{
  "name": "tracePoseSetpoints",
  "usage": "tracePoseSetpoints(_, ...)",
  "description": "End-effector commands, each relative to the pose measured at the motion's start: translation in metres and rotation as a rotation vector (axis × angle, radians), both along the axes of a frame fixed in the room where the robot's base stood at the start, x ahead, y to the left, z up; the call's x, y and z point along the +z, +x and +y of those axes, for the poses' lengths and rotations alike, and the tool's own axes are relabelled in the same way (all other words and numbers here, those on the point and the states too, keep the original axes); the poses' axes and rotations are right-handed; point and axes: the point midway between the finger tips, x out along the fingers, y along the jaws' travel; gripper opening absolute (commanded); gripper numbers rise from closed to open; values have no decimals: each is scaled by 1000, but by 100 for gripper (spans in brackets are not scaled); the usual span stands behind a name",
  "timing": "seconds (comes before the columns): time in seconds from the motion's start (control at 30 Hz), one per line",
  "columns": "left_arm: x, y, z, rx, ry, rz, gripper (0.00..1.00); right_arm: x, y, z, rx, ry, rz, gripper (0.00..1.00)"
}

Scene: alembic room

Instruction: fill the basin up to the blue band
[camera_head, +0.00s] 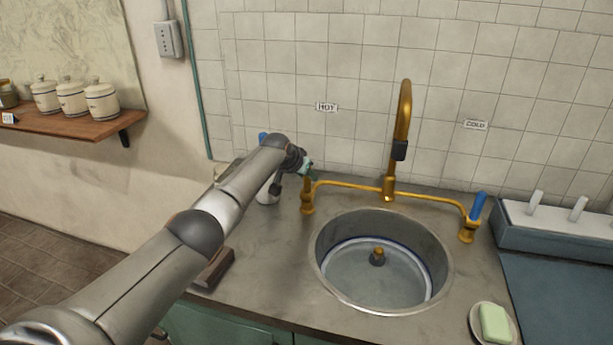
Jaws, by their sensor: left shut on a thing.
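The round steel basin (440,292) is set in the counter, with a dark blue band (408,246) around its inner wall. A brass-topped plug (377,256) stands in the middle. The bottom looks pale and bluish; I cannot clearly tell the water level. The brass spout (404,110) rises behind the basin, its dark tip over it, with no stream visible. My left gripper (306,167) is shut at the top of the left brass tap (307,198), below the HOT label (326,107), on its mostly hidden handle. The right tap (467,232) has a blue lever (478,206). My right gripper is out of view.
A green soap bar (495,322) lies on a dish at the front right. A blue-grey rack (555,240) stands at the right. A whitish bottle (268,196) is partly behind my left arm. A dark brown block (214,268) lies on the counter's left. Canisters (102,100) stand on a wall shelf.

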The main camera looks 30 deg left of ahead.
Motion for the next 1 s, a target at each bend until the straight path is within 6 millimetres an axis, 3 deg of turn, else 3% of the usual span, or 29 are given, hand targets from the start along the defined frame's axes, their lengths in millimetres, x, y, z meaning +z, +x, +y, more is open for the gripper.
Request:
tracePoseSetpoints(0.33,1,0,-1,1,-2,0,0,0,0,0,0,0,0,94)
tracePoseSetpoints(0.37,1,0,-1,1,-2,0,33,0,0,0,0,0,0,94)
tracePoseSetpoints(0.6,1,0,0,0,-1,0,60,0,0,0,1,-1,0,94)
tracePoseSetpoints(1.0,4,-2,1,1,-1,0,61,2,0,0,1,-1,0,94)
